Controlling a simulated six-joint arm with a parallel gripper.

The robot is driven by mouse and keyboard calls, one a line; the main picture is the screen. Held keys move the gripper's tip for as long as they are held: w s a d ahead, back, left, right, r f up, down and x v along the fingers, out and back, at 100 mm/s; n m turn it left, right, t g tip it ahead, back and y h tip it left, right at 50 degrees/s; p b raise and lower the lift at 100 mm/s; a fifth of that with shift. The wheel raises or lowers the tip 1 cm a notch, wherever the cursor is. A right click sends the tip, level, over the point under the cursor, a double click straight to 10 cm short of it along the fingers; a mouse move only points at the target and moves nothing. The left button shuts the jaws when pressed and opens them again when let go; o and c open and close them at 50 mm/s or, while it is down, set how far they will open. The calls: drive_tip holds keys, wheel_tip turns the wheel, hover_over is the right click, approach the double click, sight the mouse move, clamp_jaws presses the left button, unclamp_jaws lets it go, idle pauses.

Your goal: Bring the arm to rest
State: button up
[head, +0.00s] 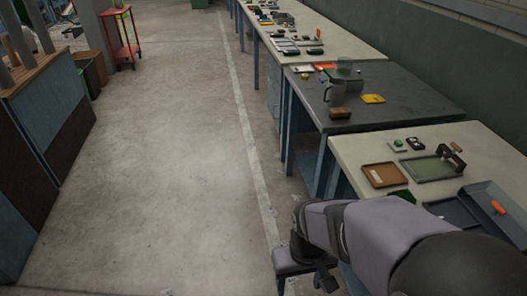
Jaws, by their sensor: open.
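My arm reaches in from the lower right corner, in front of the nearest pale-topped bench (375,160). It bends down at its left end, by the bench's front left side. My gripper (325,277) is the small dark part hanging low there, near the bottom edge of the picture. It is open, though its fingers are dark and hard to make out. I see nothing held in it. My arm hides part of the near bench and the floor beneath it.
The near bench holds a brown tray (386,174), a green-bedded frame (433,168) and a grey bin (492,204). The floor (170,170) at left is open.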

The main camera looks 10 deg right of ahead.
wheel_tip(320, 180, up, 9)
drive_tip(key=p, duration=0.8)
wheel_tip(320, 180, down, 35)
drive_tip(key=b, duration=3.5)
drive_tip(key=shift+f, duration=0.15)
